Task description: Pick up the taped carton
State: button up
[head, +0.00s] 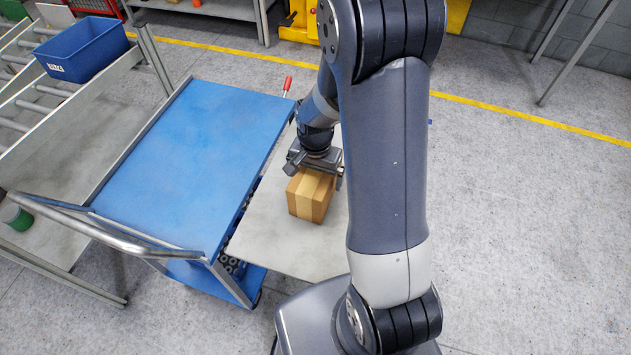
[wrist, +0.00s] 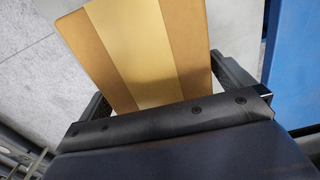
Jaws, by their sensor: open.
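The taped carton (head: 312,196) is a small brown box with a paler tape strip along its top. It sits on a grey surface beside the blue cart. My gripper (head: 315,172) is right at the carton's far end, above it, with its jaws open. In the wrist view the carton (wrist: 140,50) fills the upper middle, and the gripper's two fingers (wrist: 157,90) stand on either side of it. I cannot tell whether the fingers touch the carton. My arm hides part of the grey surface to the right.
A blue-topped cart (head: 190,150) with a metal push handle stands left of the carton. A roller rack at far left holds a blue bin (head: 82,50). The floor (head: 530,200) on the right is clear.

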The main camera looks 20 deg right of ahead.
jog(key=shift+c, duration=0.2)
jog(key=c, duration=1.2)
jog(key=shift+r, duration=0.1)
jog(key=shift+c, duration=0.2)
